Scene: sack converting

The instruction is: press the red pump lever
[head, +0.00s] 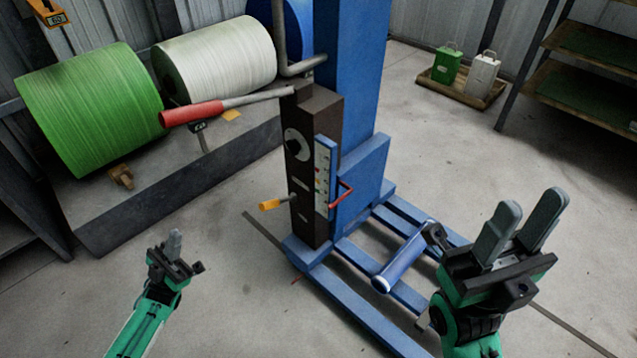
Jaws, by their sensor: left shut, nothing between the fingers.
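The pump lever has a red grip (191,113) on a grey metal bar, which runs right to the top of a dark pump housing (318,190) on a blue machine. The lever sticks out to the left, close to level. My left gripper (174,242) is shut and empty, in the lower left, below the red grip in the picture and apart from it. My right gripper (524,222) is open and empty at the lower right, its two grey fingers pointing up, apart from the machine.
A green roll (90,110) and a white roll (218,65) lie on a low grey platform (180,175) behind the lever.

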